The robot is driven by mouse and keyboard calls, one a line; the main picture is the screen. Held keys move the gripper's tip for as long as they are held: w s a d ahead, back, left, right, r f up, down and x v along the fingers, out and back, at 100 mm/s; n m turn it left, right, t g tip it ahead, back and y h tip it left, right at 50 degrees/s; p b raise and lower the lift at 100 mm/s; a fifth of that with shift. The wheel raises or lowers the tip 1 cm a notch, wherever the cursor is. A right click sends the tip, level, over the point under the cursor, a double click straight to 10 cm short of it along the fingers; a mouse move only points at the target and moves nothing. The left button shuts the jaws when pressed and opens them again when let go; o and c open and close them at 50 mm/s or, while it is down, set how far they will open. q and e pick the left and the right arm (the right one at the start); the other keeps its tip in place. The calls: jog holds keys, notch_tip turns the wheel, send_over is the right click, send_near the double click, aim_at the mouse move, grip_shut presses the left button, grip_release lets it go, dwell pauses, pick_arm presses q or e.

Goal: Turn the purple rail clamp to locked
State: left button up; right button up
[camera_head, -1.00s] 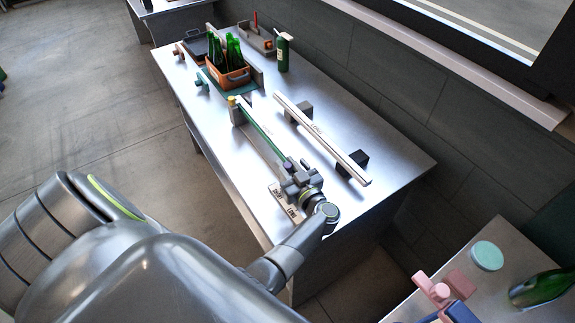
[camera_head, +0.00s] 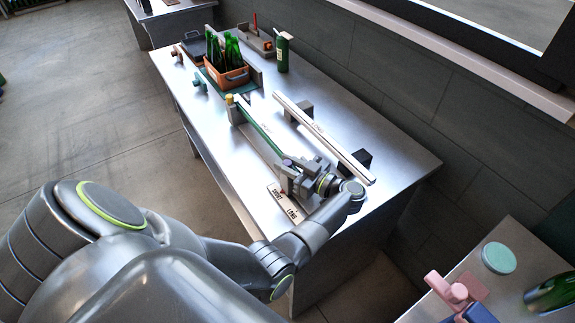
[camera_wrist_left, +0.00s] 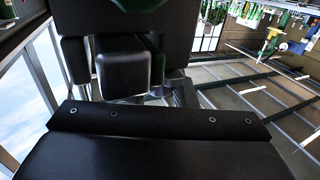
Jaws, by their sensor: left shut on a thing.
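The purple rail clamp (camera_head: 286,161) shows only as a small purple part at the near end of a long green-edged bar (camera_head: 260,133), on the steel table. My left gripper (camera_head: 289,172) is shut at this end of the bar, and its jaws hide most of the clamp. A pale label plate (camera_head: 285,204) with dark lettering lies just in front of the gripper; its words are too small to read surely. The left wrist view shows mostly dark gripper housing (camera_wrist_left: 125,75), and the grip itself is hidden. My right gripper is not in view.
A white rail (camera_head: 320,136) on dark blocks runs along the right of the bar. A yellow-topped post (camera_head: 231,101) stands at the bar's far end. Farther back are an orange crate (camera_head: 233,80) of green bottles and a dark green bottle (camera_head: 283,54). The table's near right is bare.

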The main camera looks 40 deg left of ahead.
pick_arm(q)
jog(key=o, duration=1)
jog(key=d+b, duration=0.3)
jog(key=d, duration=0.4)
jog(key=shift+d, duration=0.25)
